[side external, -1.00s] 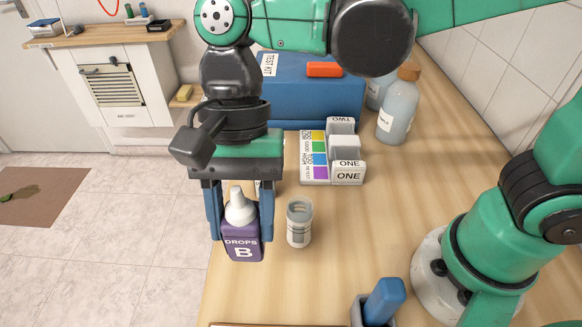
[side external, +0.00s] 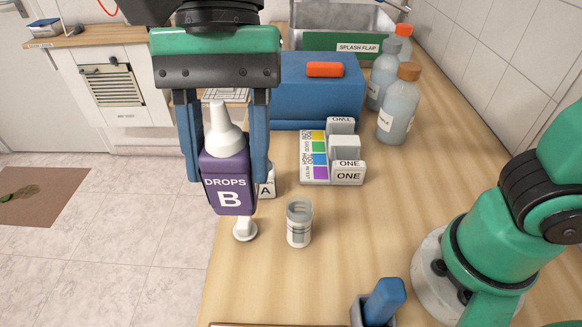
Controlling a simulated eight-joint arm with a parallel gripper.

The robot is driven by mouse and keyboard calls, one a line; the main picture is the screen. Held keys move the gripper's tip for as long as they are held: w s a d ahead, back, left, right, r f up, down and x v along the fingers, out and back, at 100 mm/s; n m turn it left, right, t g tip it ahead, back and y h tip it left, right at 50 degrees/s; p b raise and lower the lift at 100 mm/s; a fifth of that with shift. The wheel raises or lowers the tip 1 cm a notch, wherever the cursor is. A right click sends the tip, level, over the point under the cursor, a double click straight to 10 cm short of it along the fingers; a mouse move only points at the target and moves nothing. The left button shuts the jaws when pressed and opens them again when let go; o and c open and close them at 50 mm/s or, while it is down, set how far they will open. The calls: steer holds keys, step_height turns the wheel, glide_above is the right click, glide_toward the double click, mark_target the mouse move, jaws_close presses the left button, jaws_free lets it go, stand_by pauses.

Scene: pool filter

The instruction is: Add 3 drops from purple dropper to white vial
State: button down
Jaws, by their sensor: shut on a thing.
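The purple dropper bottle (side external: 229,182), labelled DROPS B with a white nozzle on top, is held upright in the air. My gripper (side external: 224,160) is shut on it, one blue finger on each side. The white vial (side external: 299,223), open at the top, stands on the counter to the right of the bottle and apart from it. A small white piece with a round base (side external: 245,229) sits on the counter just below the bottle. A block marked A (side external: 267,184) is mostly hidden behind the bottle and a finger.
A colour chart (side external: 314,157) and stepped blocks marked ONE and TWO (side external: 348,172) stand behind the vial. A blue case (side external: 318,95), clear bottles (side external: 397,112) and a SPLASH FLAP bin (side external: 345,25) are farther back. A blue item (side external: 384,300) stands in a holder at the front.

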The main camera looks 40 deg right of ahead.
steer(key=w+d+f, duration=0.1)
steer(key=w+d, duration=0.2)
steer(key=d, duration=0.4)
steer(key=w+d+f, duration=0.1)
steer(key=w+d, duration=0.2)
steer(key=d, duration=0.4)
steer(key=f+t+h, duration=0.1)
steer(key=t+h, duration=0.4)
steer(key=s+a+f+t+h, duration=0.1)
steer(key=f+t+h, duration=0.1)
steer(key=t+h, duration=0.3)
steer(key=f+t+h, duration=0.2)
steer(key=t+h, duration=0.3)
steer(key=shift+s+a+f+t+h, duration=0.25)
steer(key=shift+t+h, duration=0.15)
stand_by(3.8)
